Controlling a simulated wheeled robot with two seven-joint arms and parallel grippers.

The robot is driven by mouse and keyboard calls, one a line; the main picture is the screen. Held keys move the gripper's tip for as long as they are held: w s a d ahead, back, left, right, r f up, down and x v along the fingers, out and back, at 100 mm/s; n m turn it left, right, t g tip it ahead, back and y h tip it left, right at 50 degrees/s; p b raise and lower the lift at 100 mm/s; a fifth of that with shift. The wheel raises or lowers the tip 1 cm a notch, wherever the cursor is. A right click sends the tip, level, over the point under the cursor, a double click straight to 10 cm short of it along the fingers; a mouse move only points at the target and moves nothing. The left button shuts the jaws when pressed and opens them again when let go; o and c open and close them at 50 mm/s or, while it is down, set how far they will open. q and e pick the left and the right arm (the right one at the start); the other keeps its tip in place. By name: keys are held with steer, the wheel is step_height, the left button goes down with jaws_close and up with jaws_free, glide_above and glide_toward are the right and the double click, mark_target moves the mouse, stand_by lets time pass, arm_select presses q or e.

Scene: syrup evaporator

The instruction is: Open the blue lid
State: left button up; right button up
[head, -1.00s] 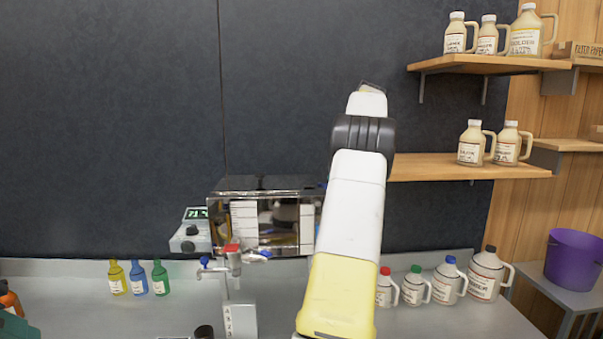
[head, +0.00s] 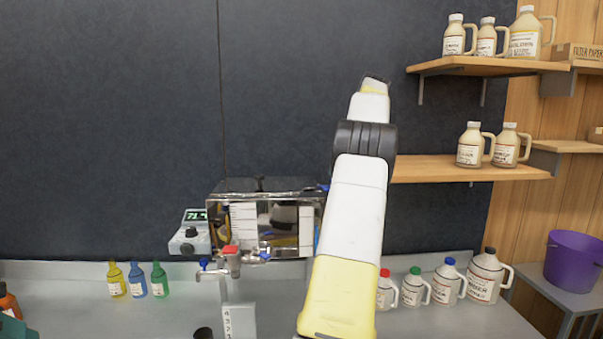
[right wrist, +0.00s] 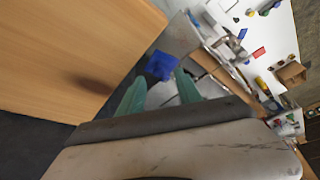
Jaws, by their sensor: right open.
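The blue lid (right wrist: 160,65) shows in the right wrist view as a small blue block just beyond my fingertips. My right gripper (right wrist: 160,77) is open, with its two green fingers on either side of the lid's near edge. I cannot tell whether they touch it. In the head view my right arm rises from the bottom centre and hides its own gripper. Only a small blue bit (head: 325,187) shows beside the arm, at the top right corner of the shiny metal evaporator (head: 265,192). My left gripper is not in view.
Red-handled (head: 230,250) and blue-handled taps stick out in front of the evaporator. A grey control box (head: 190,240) is left of it. Capped jugs (head: 447,285) stand right of my arm, small bottles (head: 137,280) at left. A wooden shelf (head: 470,167) is close right of my arm.

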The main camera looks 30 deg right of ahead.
steer(key=shift+v, duration=0.75)
steer(key=s+d, duration=0.4)
steer(key=s, duration=0.7)
steer(key=shift+d+r, duration=0.15)
steer(key=shift+d, duration=0.2)
steer(key=shift+s, duration=0.1)
